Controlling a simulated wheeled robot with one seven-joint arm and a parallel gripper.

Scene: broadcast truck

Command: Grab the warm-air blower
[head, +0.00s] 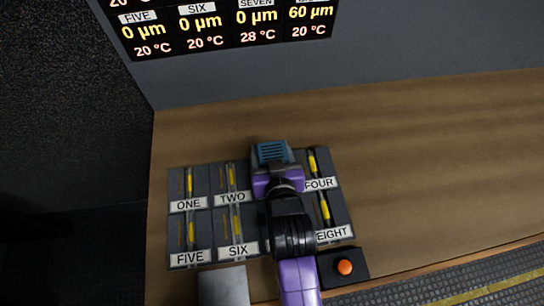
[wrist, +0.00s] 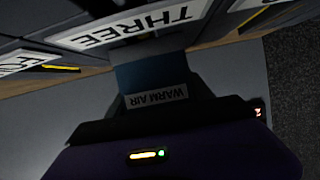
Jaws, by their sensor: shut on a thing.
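The warm-air blower (head: 270,152) is a grey body with a blue slatted top, over the board's upper row between TWO and FOUR. Its WARM AIR label (wrist: 157,96) shows in the wrist view, close in front of my gripper. My purple gripper (head: 277,180) is shut on the blower in the head view. The fingertips are hidden by the gripper body and the dark wrist view. The THREE label (wrist: 122,27) is just beyond the blower in the wrist view. I cannot tell whether the blower touches the board.
A board of numbered slots (head: 190,222) with yellow bars lies on the wooden bench (head: 430,170). An orange button (head: 344,267) on a black box and a grey block (head: 223,287) sit at the front. A display (head: 225,25) hangs behind. The bench's right side is clear.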

